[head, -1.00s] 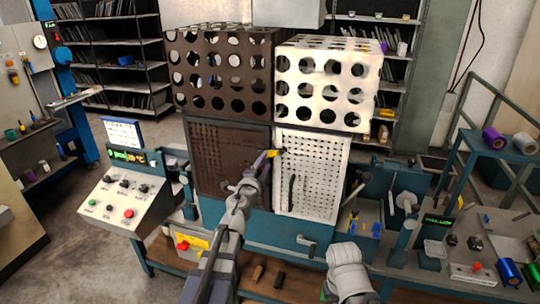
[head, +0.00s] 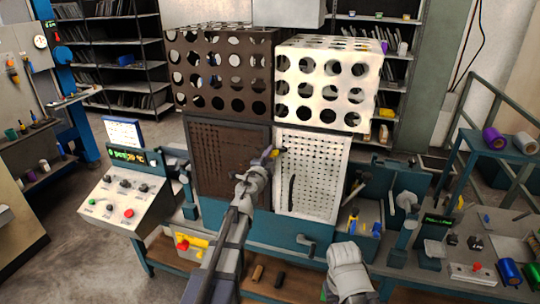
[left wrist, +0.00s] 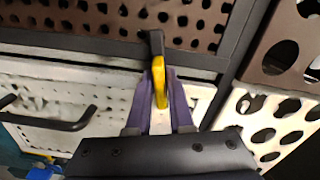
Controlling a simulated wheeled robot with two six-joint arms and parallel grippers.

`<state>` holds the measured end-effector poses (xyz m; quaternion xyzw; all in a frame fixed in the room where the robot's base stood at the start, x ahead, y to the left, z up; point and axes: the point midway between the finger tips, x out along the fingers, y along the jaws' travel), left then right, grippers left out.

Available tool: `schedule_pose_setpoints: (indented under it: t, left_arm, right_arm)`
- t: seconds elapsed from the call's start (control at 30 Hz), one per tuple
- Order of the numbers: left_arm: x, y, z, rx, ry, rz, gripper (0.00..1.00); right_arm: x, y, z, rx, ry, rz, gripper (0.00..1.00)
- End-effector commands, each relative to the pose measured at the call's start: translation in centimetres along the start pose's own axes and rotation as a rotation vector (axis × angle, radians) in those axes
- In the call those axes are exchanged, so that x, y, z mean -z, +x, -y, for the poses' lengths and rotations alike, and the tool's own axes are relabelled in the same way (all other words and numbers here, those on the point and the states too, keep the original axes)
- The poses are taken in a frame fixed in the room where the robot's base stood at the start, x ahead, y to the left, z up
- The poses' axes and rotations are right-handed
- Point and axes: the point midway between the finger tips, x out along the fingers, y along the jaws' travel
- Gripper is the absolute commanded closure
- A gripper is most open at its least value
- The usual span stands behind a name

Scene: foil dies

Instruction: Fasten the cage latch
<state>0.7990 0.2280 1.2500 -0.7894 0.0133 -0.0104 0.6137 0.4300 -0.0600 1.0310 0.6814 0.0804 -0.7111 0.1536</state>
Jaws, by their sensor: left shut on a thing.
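The cage has a brown perforated door (head: 232,165) on the left and a white perforated door (head: 318,185) on the right. The latch (head: 276,153), with a yellow grip and a dark end, sits high at the seam between the doors. My left gripper (head: 268,155) is shut on the yellow grip. In the left wrist view the purple fingers of my left gripper (left wrist: 159,95) flank the yellow part of the latch (left wrist: 158,78), and its black end reaches over the dark frame bar. Part of my right arm shows at the bottom; its gripper is not visible.
A black handle (head: 291,192) stands on the white door. Brown (head: 220,75) and white (head: 328,85) boxes with round holes sit above the doors. A control panel (head: 125,200) is at left. A crank (head: 306,241) projects below the white door.

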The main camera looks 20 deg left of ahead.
Motion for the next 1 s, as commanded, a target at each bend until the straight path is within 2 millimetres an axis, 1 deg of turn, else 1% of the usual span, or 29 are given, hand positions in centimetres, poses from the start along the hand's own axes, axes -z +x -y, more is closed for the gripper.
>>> schedule_pose_setpoints:
  t: [0.03, 0.07, 0.43, 0.77, 1.0]
  left_arm:
    - [0.0, -0.03, -0.01, 0.0, 0.0, 0.0, 0.98]
    - [0.0, -0.03, -0.01, 0.0, 0.0, 0.0, 1.0]
    - [0.01, -0.06, -0.03, 0.0, 0.005, 0.0, 1.0]
    - [0.02, -0.08, -0.03, 0.0, 0.234, -0.001, 1.0]
    - [0.03, -0.09, -0.04, 0.0, 0.268, -0.001, 1.0]
  right_arm:
    - [0.0, 0.01, 0.0, 0.0, 0.0, 0.0, 1.0]
    - [0.0, 0.01, 0.0, 0.0, 0.0, 0.0, 1.0]
    - [0.0, 0.02, 0.0, 0.0, 0.0, 0.0, 1.0]
    - [0.0, 0.02, 0.0, 0.0, 0.0, 0.0, 1.0]
    - [0.0, 0.03, 0.0, 0.0, 0.0, 0.0, 1.0]
